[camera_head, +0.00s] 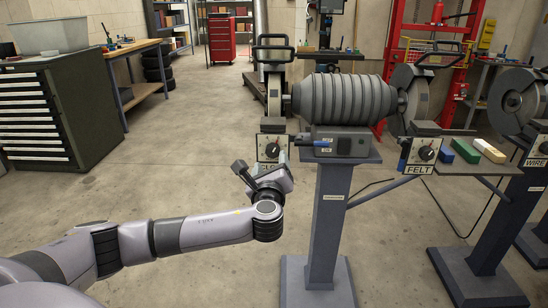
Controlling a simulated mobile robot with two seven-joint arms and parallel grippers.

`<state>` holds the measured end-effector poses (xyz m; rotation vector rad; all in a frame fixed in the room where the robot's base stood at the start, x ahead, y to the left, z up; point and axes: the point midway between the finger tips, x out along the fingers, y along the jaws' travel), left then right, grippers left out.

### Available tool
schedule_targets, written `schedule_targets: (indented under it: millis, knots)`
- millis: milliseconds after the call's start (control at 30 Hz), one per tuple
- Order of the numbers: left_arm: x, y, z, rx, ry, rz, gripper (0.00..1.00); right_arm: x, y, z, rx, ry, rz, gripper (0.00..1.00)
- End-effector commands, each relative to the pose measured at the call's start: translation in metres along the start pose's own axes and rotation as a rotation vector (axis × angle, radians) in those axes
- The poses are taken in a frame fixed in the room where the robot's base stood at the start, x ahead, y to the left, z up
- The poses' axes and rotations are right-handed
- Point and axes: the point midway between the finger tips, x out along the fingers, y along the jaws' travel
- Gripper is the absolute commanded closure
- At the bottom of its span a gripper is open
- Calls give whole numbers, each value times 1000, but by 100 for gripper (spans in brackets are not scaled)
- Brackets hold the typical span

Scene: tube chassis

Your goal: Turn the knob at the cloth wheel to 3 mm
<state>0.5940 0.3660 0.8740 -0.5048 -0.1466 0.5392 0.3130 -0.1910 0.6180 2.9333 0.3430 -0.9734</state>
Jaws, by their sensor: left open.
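The cloth wheel (274,95) is the left wheel of the bench grinder, under a dark guard. Below it is a pale dial plate with a dark round knob (271,150) with a reddish pointer mark. The scale numbers are too small to read. The label under it shows only "CLO" (267,168), the rest hidden by my gripper. My left gripper (262,166) is open, just below and in front of the knob. I cannot tell whether it touches the plate. My right gripper is not in view.
A ribbed motor (345,98) on a grey pedestal (327,210) stands right of the knob. A felt wheel knob (426,153) and a wire wheel (517,100) stand farther right. A small shelf holds coloured bars (466,151). Open floor lies at left, before a drawer cabinet (85,105).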

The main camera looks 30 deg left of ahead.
Motion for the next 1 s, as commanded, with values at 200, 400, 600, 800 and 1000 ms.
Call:
schedule_targets:
  millis: [200,400,600,800,1000]
  knots:
    - [31,0,0,-4,0,1,35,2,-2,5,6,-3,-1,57]
    - [47,0,-2,-3,3,0,35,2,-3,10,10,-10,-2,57]
    - [52,0,-1,-4,4,0,35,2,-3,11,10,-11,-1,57]
    - [52,0,-1,-5,4,-1,39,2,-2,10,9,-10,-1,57]
    - [52,0,-1,-5,4,0,92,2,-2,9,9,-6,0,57]
